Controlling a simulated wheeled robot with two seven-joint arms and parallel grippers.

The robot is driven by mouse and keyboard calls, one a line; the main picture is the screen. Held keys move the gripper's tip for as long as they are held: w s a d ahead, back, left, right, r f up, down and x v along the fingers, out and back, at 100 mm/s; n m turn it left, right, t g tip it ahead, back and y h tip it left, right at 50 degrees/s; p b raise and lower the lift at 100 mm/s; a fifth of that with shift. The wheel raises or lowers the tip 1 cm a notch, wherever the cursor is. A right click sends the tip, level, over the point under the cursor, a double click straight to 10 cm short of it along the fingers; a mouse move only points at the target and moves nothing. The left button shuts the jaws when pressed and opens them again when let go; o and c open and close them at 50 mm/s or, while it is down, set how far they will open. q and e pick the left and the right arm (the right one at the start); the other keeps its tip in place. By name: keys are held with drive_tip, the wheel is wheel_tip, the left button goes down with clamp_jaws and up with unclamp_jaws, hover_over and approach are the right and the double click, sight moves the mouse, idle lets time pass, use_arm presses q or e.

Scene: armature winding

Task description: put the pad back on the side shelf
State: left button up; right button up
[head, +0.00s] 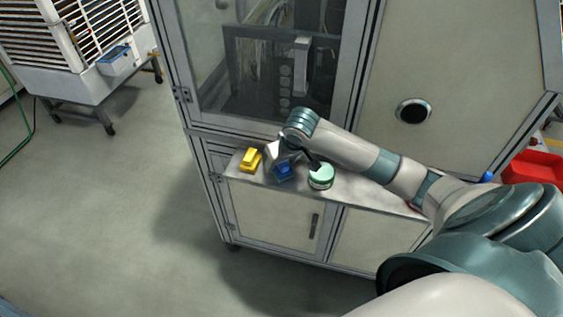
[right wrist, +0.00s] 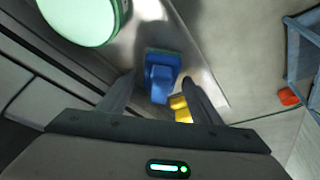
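A blue pad-like block with a raised grip (head: 284,171) lies on the narrow metal shelf (head: 345,190) along the cabinet front. A yellow block of similar shape (head: 250,160) lies left of it. I cannot tell from looks alone which is the task's pad. My right gripper (head: 294,160) is just above the blue block. In the right wrist view my right gripper (right wrist: 157,82) is open, with the blue block (right wrist: 162,72) showing between its fingers and gaps on both sides. The yellow block (right wrist: 180,108) is partly hidden behind one finger. My left gripper is not in view.
A round mint-green tub (head: 321,176) stands on the shelf close to the right of the gripper; it also shows in the right wrist view (right wrist: 82,15). The glass-fronted cabinet (head: 265,60) rises behind. A red bin (head: 535,172) is at far right. The floor at left is open.

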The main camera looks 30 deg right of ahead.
drive_tip(key=shift+r, duration=0.15)
drive_tip(key=shift+s+r+b, duration=0.25)
drive_tip(key=shift+r+b, duration=0.15)
drive_tip(key=shift+r, duration=0.1)
drive_tip(key=b+v, duration=0.3)
drive_tip(key=v, duration=0.7)
drive_tip(key=shift+r, duration=0.35)
drive_tip(key=shift+s, duration=0.1)
